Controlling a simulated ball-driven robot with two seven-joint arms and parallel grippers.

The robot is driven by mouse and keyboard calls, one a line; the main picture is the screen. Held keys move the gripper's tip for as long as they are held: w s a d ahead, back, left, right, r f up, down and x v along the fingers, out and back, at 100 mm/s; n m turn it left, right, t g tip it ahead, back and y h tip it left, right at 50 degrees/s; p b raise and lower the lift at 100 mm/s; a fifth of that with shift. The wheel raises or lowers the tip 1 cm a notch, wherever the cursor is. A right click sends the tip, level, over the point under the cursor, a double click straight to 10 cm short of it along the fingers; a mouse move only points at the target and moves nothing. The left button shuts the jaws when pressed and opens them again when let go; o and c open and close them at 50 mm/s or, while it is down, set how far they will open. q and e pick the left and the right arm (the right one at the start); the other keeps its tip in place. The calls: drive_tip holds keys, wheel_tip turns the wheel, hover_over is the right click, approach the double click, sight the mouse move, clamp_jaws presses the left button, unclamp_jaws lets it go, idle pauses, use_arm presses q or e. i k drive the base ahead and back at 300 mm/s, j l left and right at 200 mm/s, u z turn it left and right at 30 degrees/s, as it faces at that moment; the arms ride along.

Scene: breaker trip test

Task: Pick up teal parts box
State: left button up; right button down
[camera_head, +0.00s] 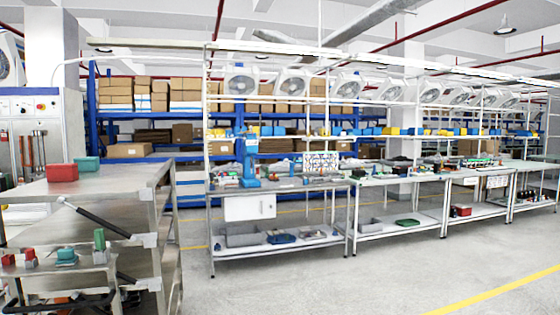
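A teal parts box (87,164) sits on the top of a grey metal workbench (115,180) at the left. It is just right of and behind a red box (62,172). A second, smaller teal item (66,256) rests on a lower metal cart (85,266) at the bottom left; I cannot tell whether it is also a parts box. Neither of my grippers is in view.
Small red items (30,257) and a green piece (99,240) stand on the cart. A black bar (96,219) slants between cart and workbench. A long row of workstations (290,186) runs along the back. Open grey floor (340,280) lies to the right.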

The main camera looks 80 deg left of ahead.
sight(85, 163)
drive_tip(key=u, duration=3.9)
drive_tip(key=i+j+u, duration=0.25)
drive_tip(key=i, duration=0.15)
drive_tip(key=i+j+u, duration=0.3)
drive_tip(key=i+u, duration=0.25)
drive_tip(key=i, duration=0.3)
drive_tip(key=i+j+u, duration=0.1)
drive_tip(key=i+u, duration=0.3)
drive_tip(key=i, duration=0.55)
drive_tip(key=i+l+u, duration=0.25)
drive_tip(key=i+u, duration=0.15)
drive_tip(key=i, duration=0.5)
drive_tip(key=i+z, duration=0.25)
drive_tip(key=i, duration=0.4)
drive_tip(key=i+j+z, duration=0.25)
drive_tip(key=i, duration=0.35)
drive_tip(key=i+l+z, duration=0.15)
drive_tip(key=i+z, duration=0.2)
drive_tip(key=z, duration=0.15)
drive_tip(key=i+z, duration=0.7)
drive_tip(key=z, duration=0.25)
drive_tip(key=i+j+z, duration=0.25)
drive_tip(key=z, duration=0.25)
drive_tip(key=i, duration=0.05)
